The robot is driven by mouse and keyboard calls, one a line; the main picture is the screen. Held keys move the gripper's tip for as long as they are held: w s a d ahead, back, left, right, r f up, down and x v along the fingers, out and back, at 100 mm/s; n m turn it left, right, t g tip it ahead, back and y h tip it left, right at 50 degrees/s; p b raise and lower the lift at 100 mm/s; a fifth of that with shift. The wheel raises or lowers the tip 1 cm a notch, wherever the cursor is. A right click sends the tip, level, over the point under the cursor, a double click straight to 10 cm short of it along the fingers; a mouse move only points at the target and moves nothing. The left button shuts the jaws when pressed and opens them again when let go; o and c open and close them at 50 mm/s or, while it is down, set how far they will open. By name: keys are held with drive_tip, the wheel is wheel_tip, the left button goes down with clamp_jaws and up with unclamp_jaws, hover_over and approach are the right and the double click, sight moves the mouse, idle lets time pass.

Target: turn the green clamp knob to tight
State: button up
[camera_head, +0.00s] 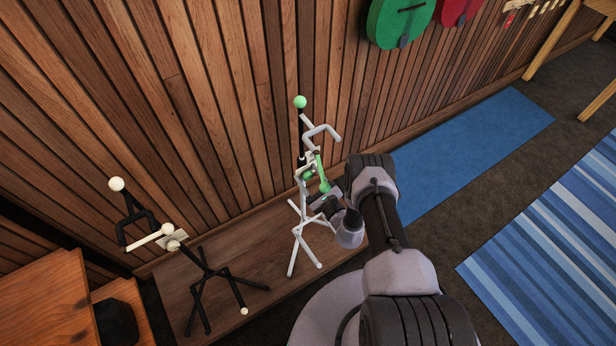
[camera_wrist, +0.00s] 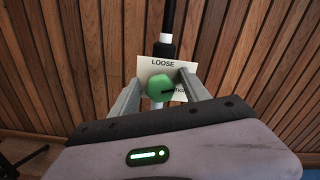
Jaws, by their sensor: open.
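The green clamp knob (camera_wrist: 159,84) sits in front of a white card (camera_wrist: 146,66) on a stand's post. The card reads LOOSE at its top; a second word at its right is partly hidden. A short dark mark runs from the knob's lower right toward that word. My gripper (camera_wrist: 160,78) is open, with one finger on each side of the knob; I cannot tell whether they touch it. In the head view, my gripper (camera_head: 320,198) is at the white stand (camera_head: 298,228), among its green parts, and partly hides them.
A black stand (camera_head: 205,270) with cream ends stands to the left on the same wooden platform (camera_head: 245,270). The slatted wall (camera_head: 215,100) is close behind. Green (camera_head: 395,22) and red (camera_head: 456,10) instruments hang above. Blue mats (camera_head: 460,150) lie on the right.

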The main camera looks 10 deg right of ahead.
drive_tip(key=shift+c, duration=0.2)
clamp_jaws()
drive_tip(key=shift+m, duration=0.3)
drive_tip(key=shift+d+m, duration=0.1)
drive_tip(key=shift+m, duration=2.5)
drive_tip(key=shift+f, duration=0.1)
drive_tip(key=shift+o, duration=0.2)
unclamp_jaws()
